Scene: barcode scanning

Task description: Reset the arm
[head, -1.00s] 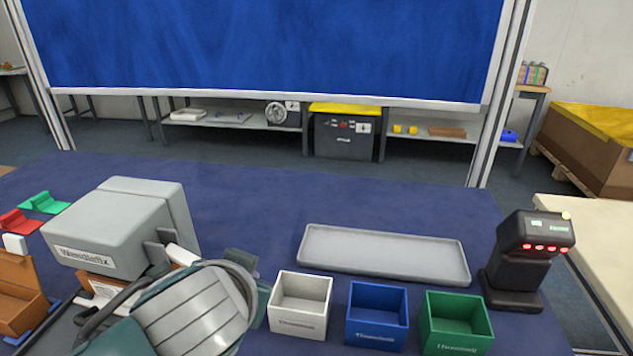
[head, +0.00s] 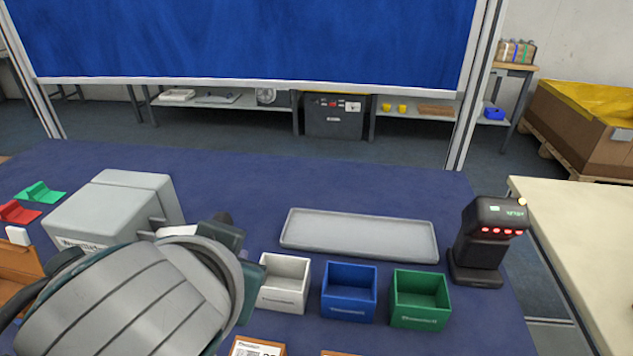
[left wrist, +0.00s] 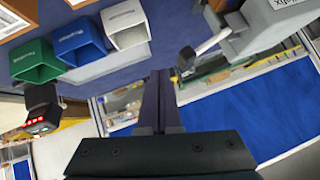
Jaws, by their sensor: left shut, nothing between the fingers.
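My left arm comes in from the lower left of the head view, and its large grey and teal links cover the table's near left part. Its gripper is hidden behind those links in the head view. In the left wrist view my left gripper (left wrist: 160,100) is shut and empty, its two dark fingers together. Beyond it that view shows the white bin (left wrist: 127,24), the blue bin (left wrist: 80,42) and the green bin (left wrist: 38,62). The black scanner (head: 482,240) with red lights stands at the table's right. My right gripper does not show.
A grey box-shaped machine (head: 112,212) stands at the left, partly behind my arm. The white bin (head: 284,283), blue bin (head: 349,292) and green bin (head: 420,300) stand in a row before an empty grey tray (head: 358,236). The blue tabletop behind the tray is clear.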

